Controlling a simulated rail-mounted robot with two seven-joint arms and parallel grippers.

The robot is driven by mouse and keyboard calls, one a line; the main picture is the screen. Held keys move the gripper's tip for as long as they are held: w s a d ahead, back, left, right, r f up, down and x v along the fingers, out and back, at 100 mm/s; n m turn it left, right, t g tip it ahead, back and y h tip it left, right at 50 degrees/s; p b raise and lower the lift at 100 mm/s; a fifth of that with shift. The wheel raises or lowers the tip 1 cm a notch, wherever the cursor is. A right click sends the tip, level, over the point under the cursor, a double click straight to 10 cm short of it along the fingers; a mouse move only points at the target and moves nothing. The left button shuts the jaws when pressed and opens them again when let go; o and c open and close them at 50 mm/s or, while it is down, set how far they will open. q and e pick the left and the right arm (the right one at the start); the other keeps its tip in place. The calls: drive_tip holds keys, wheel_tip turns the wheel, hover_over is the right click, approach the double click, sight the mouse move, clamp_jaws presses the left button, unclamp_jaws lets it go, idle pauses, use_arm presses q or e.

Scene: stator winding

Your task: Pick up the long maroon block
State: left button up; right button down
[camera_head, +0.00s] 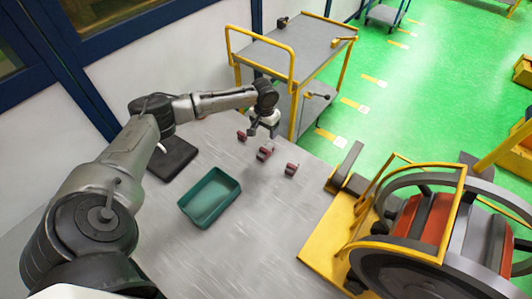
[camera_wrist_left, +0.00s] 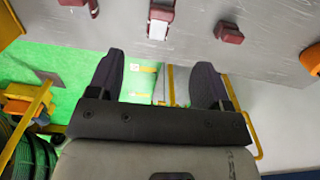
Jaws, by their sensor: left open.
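Three maroon blocks lie in a loose row on the grey table near its far edge: a left one (camera_head: 241,135), a middle one (camera_head: 264,154) and a right one (camera_head: 291,169). The middle one looks the longest, though at this size I cannot be sure. In the left wrist view the middle block (camera_wrist_left: 160,12) shows a pale face, with another maroon block (camera_wrist_left: 229,33) to its right and a third (camera_wrist_left: 74,2) cut by the top edge. My left gripper (camera_head: 264,130) is open and empty, just beyond the middle block; its spread fingers also show in the wrist view (camera_wrist_left: 158,75).
A green bin (camera_head: 211,199) and a dark flat pad (camera_head: 173,158) are on the table. A grey cart with yellow rails (camera_head: 290,50) stands past the far edge. A yellow-framed machine (camera_head: 410,230) is at the right. The table between bin and machine is clear.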

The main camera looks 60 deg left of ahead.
sight(264, 149)
use_arm(q)
drive_tip(key=f, duration=0.8)
drive_tip(key=f+b, duration=0.1)
drive_tip(key=f, duration=0.3)
drive_tip(key=shift+s+f, duration=0.25)
drive_tip(key=shift+f, duration=0.15)
drive_tip(key=shift+c, duration=0.2)
drive_tip(key=shift+r, duration=0.1)
clamp_jaws()
